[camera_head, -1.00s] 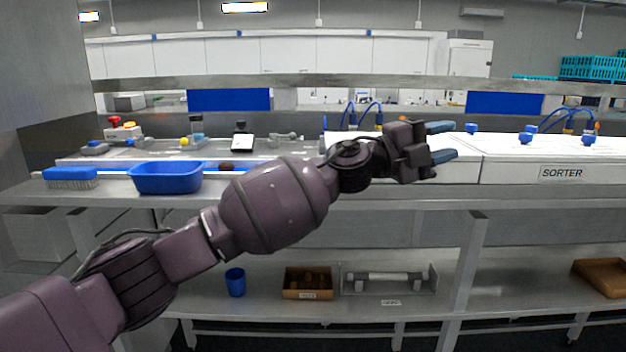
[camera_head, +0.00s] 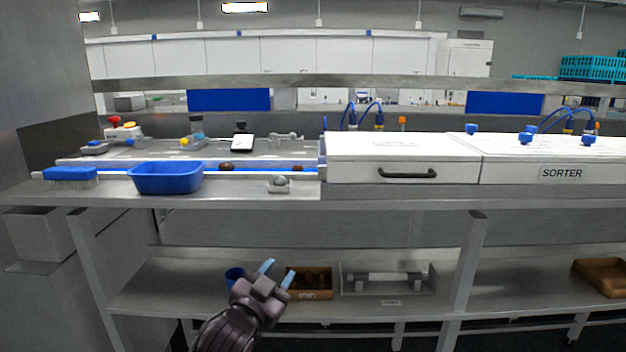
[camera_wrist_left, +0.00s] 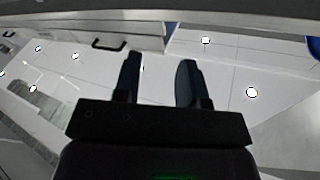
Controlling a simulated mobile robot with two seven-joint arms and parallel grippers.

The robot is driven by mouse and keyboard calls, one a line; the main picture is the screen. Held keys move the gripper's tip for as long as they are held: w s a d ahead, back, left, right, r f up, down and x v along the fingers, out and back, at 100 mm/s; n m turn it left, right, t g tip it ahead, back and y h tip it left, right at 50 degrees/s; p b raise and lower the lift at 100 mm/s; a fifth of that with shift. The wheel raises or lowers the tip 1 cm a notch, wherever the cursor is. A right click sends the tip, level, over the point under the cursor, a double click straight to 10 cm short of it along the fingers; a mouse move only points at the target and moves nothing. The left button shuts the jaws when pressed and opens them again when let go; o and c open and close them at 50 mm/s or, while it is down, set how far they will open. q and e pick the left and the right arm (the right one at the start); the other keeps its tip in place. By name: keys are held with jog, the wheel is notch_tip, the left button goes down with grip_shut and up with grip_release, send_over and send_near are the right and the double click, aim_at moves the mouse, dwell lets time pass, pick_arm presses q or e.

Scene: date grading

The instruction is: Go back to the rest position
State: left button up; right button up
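My left gripper (camera_head: 278,273) is low in the head view, its arm coming up from the bottom edge. Its two blue fingers stand apart with nothing between them. It shows in front of the lower shelf, partly covering a blue cup (camera_head: 233,274) and the left end of a brown box (camera_head: 318,293). In the left wrist view the two dark fingers (camera_wrist_left: 158,80) are also apart and empty, with pale surfaces and a dark handle beyond them. My right gripper is not in view.
The worktop holds a blue tub (camera_head: 166,178), a blue brush (camera_head: 70,174), a small grey dish (camera_head: 279,186) and dates on a blue strip. A white cabinet (camera_head: 403,160) with a dark handle stands beside the sorter (camera_head: 560,172). The worktop's front edge (camera_head: 400,203) runs across the view.

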pick_arm(q)
jog(key=s+a+f+n+g+y, duration=0.2)
jog(key=s+a+f+n+y, duration=0.4)
jog(key=s+a+f, duration=0.95)
jog(key=s+a+f+n+g+y, duration=0.1)
jog(key=s+a+f+g, duration=0.1)
jog(key=s+f, duration=0.5)
jog(key=s+a+f+n+g+y, duration=0.1)
jog(key=s+a+f+g, duration=0.1)
jog(key=s+f, duration=0.5)
jog(key=shift+s+a, duration=0.55)
jog(key=shift+s, duration=0.15)
